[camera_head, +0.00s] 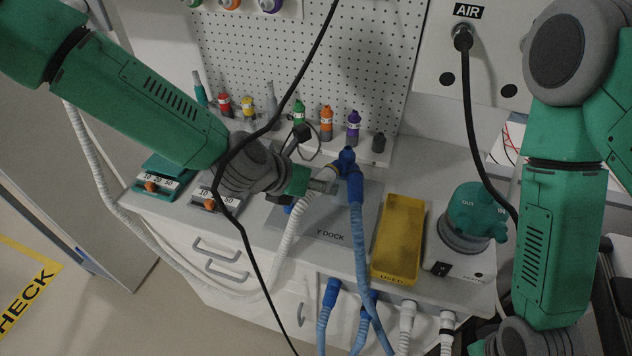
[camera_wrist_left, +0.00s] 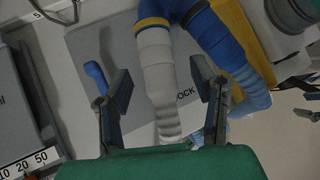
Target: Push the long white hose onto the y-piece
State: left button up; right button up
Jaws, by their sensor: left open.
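The long white hose (camera_head: 288,238) rises past the dock's left side to my left gripper (camera_head: 322,186). In the left wrist view its pale end cuff (camera_wrist_left: 156,60) lies between the two open fingers of my left gripper (camera_wrist_left: 164,82). A yellow band (camera_wrist_left: 152,24) sits at the cuff's far end, against the blue y-piece (camera_head: 347,160). The cuff and y-piece look in line and touching; how deep the fit is, I cannot tell. The y-piece also shows in the left wrist view (camera_wrist_left: 192,10), with a blue hose (camera_head: 360,235) running from it. My right gripper is out of frame.
The grey Y DOCK plate (camera_head: 335,222) lies beneath, with a yellow tray (camera_head: 398,240) and a green-topped water pot (camera_head: 474,212) to its right. A black cable (camera_head: 262,130) hangs across my left arm. Coloured connectors line the pegboard shelf (camera_head: 345,150) behind.

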pick_arm(q)
jog(key=v, duration=1.2)
jog(key=shift+w, duration=0.15)
